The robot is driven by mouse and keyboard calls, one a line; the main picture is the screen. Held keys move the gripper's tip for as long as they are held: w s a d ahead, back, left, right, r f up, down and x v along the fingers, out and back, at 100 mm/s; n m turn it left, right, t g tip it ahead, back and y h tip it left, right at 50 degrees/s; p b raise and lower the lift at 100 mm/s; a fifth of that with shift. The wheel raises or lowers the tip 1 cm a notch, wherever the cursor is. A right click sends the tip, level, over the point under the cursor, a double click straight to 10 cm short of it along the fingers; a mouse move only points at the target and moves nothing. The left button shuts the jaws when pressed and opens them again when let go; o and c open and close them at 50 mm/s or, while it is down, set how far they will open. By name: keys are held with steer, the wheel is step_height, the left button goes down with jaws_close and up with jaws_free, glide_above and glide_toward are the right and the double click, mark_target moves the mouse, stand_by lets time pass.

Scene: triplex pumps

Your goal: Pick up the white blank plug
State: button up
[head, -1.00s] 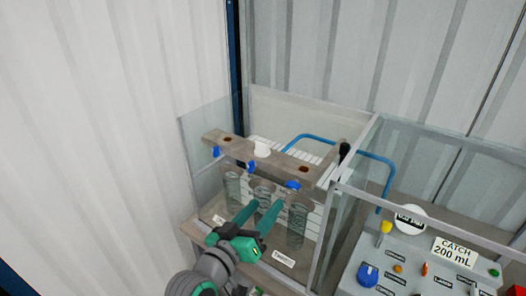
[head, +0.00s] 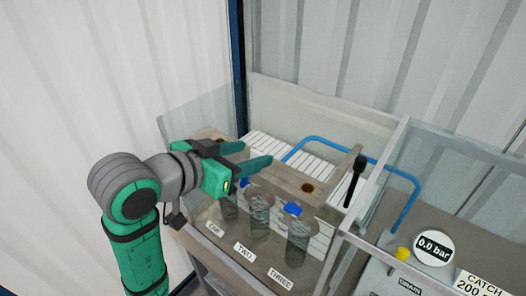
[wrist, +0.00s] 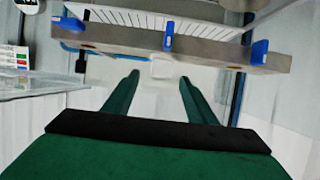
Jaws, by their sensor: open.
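My gripper (wrist: 159,77) is open, with a finger on either side of that line and clear space at both sides of the plug. In the head view my gripper (head: 254,154) reaches over the beam (head: 285,178) from the left, and it hides the plug there.
Blue valve handles (wrist: 169,36) stand along the beam. Clear cylinders (head: 259,218) stand below it, with a blue piece (head: 292,208) near one. A dark hole (head: 308,188) is in the beam's right part. A black-handled lever (head: 355,170) and blue tube (head: 400,205) stand to the right.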

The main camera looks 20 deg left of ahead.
mark_target(255, 153)
steer(key=shift+x, duration=0.8)
steer(key=shift+w+d+f, duration=0.1)
steer(key=shift+w+f, duration=0.4)
steer(key=shift+w, duration=0.05)
steer(key=x, duration=0.5)
steer(key=shift+w+d+r, duration=0.1)
steer(key=shift+w+r, duration=0.15)
steer(key=c, duration=1.2)
